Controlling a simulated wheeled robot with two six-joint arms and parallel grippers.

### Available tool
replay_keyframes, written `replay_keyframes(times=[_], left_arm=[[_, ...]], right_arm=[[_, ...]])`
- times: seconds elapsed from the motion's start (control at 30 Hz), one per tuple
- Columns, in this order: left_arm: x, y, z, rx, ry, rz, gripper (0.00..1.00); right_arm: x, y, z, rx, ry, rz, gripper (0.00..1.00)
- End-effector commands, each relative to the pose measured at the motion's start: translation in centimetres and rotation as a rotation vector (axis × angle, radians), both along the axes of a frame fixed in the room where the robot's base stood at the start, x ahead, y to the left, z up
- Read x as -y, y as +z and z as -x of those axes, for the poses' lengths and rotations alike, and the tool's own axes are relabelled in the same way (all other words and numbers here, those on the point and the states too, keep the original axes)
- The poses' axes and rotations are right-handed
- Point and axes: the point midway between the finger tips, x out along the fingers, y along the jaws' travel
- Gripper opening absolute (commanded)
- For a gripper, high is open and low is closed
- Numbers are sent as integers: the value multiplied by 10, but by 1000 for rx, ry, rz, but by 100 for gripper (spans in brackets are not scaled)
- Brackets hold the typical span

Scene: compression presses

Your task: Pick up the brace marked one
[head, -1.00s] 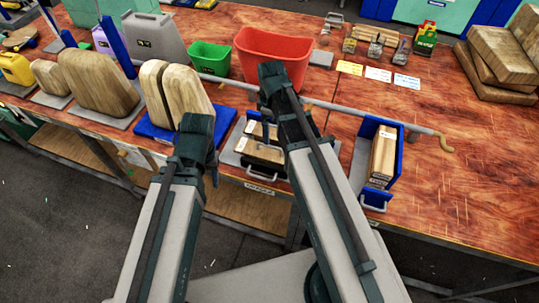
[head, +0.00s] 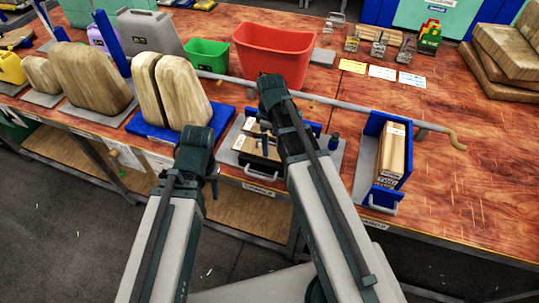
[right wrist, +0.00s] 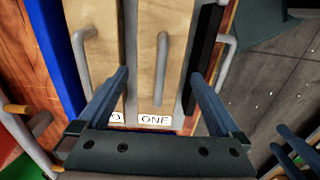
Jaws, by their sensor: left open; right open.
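The brace marked one (right wrist: 145,75) is a pale wooden block with a grey bar handle (right wrist: 162,65) and a white label reading ONE. In the right wrist view it stands beside a second wooden brace (right wrist: 97,50), whose label is partly hidden. My right gripper (right wrist: 158,73) is open, with its fingers to either side of the handle in that view; I see no contact. In the head view the braces (head: 262,161) are partly hidden by my right arm and gripper (head: 265,128). My left gripper (head: 214,178) is open and empty, in front of the table edge.
A blue-sided holder (head: 371,124) with wooden blocks stands to the right. A grey rail (head: 345,108) runs behind the braces. A red bin (head: 272,55) and a green bin (head: 208,54) stand farther back. The table's right part is mostly clear.

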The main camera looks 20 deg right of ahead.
Motion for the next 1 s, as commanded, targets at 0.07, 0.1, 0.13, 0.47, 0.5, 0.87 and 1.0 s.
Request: replay_keyframes(times=[0.07,0.1,0.13,0.47,0.5,0.87,1.0], left_arm=[[0,-14,0,0,0,0,50],[0,-19,0,0,0,0,50],[0,-23,0,0,0,0,50],[0,-46,0,0,0,0,50],[0,-45,0,0,0,0,50],[0,-44,0,0,0,0,50],[0,-44,0,0,0,0,50]], right_arm=[[-1,-14,-1,0,0,0,100],[-2,-19,-1,0,0,0,100],[-2,-23,-1,0,0,0,100],[-2,-46,-1,0,0,0,100],[-2,-45,-1,0,0,0,100],[-2,-44,-1,0,0,0,59],[-2,-44,-1,0,0,0,33]])
